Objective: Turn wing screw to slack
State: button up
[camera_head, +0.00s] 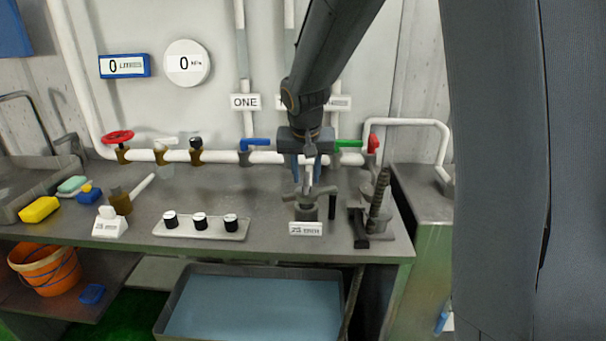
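The wing screw (307,196) is a dark grey screw with two spread wings on a round base, standing near the front of the bench behind a small white label plate (305,229). My gripper (309,178) points down just above it. Its two blue fingers stand apart, one to each side of a pale upright piece, and look open. The fingertips end close to the wings. I cannot tell whether they touch the screw.
A dark clamp-like device with a threaded post (378,200) stands close to the right. Behind runs a white pipe (222,156) with coloured valve handles.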

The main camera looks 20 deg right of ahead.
jog(key=shift+w+f, duration=0.15)
jog(key=shift+f, duration=0.25)
grip_shut()
